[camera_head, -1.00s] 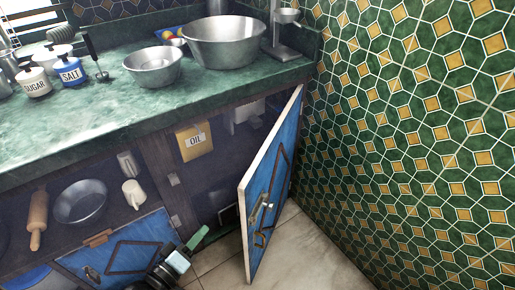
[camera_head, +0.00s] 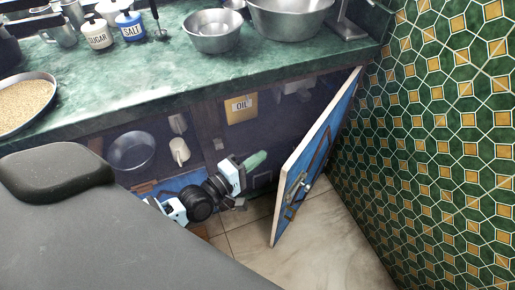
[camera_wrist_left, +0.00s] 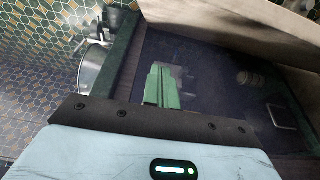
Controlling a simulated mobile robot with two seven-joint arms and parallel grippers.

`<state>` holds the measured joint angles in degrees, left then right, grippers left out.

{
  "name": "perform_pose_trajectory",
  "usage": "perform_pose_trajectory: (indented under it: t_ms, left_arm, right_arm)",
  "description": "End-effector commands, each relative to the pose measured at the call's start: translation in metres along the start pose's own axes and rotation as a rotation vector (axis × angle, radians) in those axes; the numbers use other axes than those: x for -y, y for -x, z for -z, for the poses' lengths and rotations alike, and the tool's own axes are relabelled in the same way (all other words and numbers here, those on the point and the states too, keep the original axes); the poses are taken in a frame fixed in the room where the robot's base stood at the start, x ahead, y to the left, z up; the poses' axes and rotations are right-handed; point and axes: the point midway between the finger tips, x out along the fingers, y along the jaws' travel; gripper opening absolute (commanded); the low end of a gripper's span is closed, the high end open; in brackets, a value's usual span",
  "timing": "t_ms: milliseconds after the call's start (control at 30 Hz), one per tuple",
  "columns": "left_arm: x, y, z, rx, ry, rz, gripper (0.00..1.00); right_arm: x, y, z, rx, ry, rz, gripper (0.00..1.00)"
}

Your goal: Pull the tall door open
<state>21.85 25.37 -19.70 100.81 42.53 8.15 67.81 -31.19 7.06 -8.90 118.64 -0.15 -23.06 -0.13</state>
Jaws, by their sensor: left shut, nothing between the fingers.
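The tall blue door (camera_head: 312,165) with a wooden frame pattern stands swung wide out from the cabinet at the right. A metal handle (camera_head: 299,188) is on its outer face. My left gripper (camera_head: 256,160), with green fingers, is shut and empty. It is in front of the cabinet opening, left of the door's inner side and apart from it in the picture. In the left wrist view its green fingers (camera_wrist_left: 161,86) are together in front of the dark cabinet inside. My right gripper is not in view.
The green counter (camera_head: 110,85) carries metal bowls (camera_head: 213,32), sugar and salt jars (camera_head: 131,26) and a grain tray (camera_head: 24,103). An oil container (camera_head: 241,107) is inside the cabinet. The tiled wall (camera_head: 440,150) lies right of the door. Floor (camera_head: 325,240) in front is clear.

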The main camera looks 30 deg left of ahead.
Motion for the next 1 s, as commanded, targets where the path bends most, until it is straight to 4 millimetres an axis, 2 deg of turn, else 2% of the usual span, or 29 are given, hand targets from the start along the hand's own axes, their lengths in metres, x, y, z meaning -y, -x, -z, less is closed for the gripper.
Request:
perform_pose_trajectory:
  t_ms: [100, 367, 500, 633, 1000]
  left_arm:
    - [-0.001, -0.024, 0.000, 0.000, 0.000, -0.003, 0.00]
    - [-0.001, -0.071, -0.001, 0.001, 0.000, -0.002, 0.00]
    - [-0.001, -0.075, -0.021, 0.001, 0.003, 0.000, 0.00]
    - [-0.001, -0.078, -0.033, 0.000, 0.001, -0.001, 0.00]
    - [0.000, -0.079, -0.039, 0.000, -0.002, 0.001, 0.00]
  right_arm:
    - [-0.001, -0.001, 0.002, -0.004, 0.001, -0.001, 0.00]
    - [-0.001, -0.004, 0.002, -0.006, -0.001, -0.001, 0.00]
    - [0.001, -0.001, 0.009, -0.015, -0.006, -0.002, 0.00]
    - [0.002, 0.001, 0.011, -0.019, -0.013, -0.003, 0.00]
    - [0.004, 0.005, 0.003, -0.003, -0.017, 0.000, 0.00]
